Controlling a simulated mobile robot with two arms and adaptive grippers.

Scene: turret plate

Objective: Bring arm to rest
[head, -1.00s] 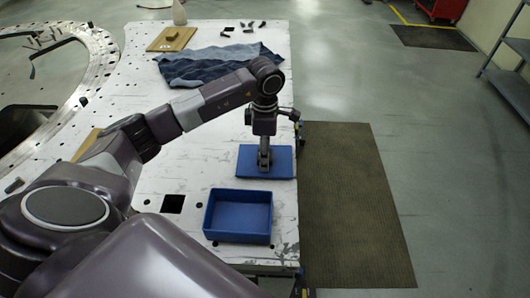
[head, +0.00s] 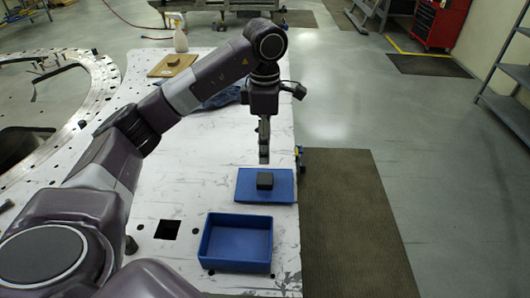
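My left gripper (head: 264,155) hangs pointing down above the blue mat, at the end of the arm that comes in from the left. It holds nothing that I can see; its fingers are seen edge-on, so their opening is unclear. My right gripper is not in view.
An empty blue bin (head: 236,266) stands on the white table (head: 190,190) in front of the mat. A dark blue cloth (head: 222,97), partly hidden by my arm, lies behind. A wooden board (head: 172,66) and a spray bottle (head: 180,38) are at the back.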

